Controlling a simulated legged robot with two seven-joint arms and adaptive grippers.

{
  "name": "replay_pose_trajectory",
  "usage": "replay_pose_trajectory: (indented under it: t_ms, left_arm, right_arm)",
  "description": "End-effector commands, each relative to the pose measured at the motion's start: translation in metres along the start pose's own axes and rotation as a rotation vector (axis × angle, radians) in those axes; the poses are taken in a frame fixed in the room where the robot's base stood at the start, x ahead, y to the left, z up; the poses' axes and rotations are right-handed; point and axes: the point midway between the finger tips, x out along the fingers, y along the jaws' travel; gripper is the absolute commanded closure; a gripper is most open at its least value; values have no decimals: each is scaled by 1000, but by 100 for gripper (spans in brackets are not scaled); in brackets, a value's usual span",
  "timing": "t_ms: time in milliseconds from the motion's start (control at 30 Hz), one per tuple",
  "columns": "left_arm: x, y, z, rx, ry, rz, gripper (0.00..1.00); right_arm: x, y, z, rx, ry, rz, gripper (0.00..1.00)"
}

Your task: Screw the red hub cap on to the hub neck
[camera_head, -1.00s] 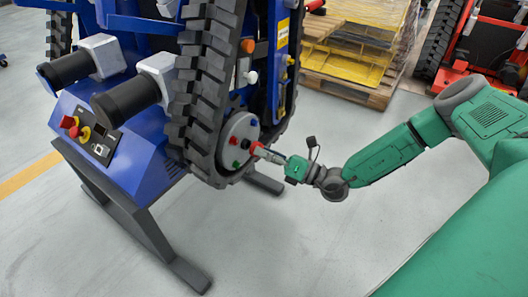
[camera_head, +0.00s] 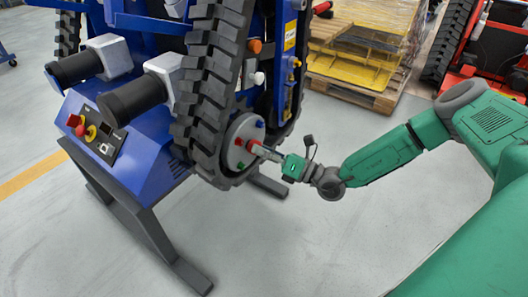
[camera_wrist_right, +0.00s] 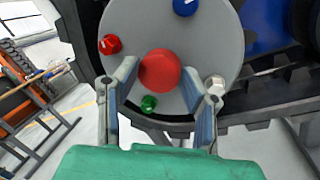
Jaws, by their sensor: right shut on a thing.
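The red hub cap (camera_wrist_right: 159,70) is round and sits in front of the middle of the grey hub disc (camera_wrist_right: 215,45) in the right wrist view. In the head view the cap (camera_head: 255,147) is small, at the face of the hub disc on the tracked carrier. My right gripper (camera_head: 267,152) is shut on the cap. In the right wrist view its two fingers (camera_wrist_right: 160,82) stand on either side of it. The hub neck is hidden behind the cap, so I cannot tell how far the cap is seated. My left gripper is not in view.
Blue (camera_wrist_right: 186,6), red (camera_wrist_right: 110,44), green (camera_wrist_right: 149,103) and pale (camera_wrist_right: 215,85) knobs surround the cap on the disc. The black rubber track (camera_head: 212,90) runs beside the disc. A pallet (camera_head: 350,92) stands behind. The floor below my right arm is clear.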

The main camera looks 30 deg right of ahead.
Motion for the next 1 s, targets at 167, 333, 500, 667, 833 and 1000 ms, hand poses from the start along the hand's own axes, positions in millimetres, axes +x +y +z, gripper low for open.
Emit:
replay_pose_trajectory:
  t_ms: [167, 333, 500, 667, 833, 1000]
  left_arm:
    - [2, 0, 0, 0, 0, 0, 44]
    - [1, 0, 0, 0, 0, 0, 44]
    - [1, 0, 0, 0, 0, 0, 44]
    - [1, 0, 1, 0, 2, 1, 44]
    - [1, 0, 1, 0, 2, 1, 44]
    - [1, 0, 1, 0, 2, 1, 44]
  right_arm:
    - [4, -1, 0, 0, -1, 1, 93]
    - [4, -1, 0, 0, 0, 0, 38]
    - [4, -1, 0, 0, 0, 0, 38]
    - [-3, -2, 0, 0, 1, -2, 38]
    - [-32, -3, 0, 1, 0, -5, 38]
    - [-70, -3, -1, 1, 1, -4, 38]
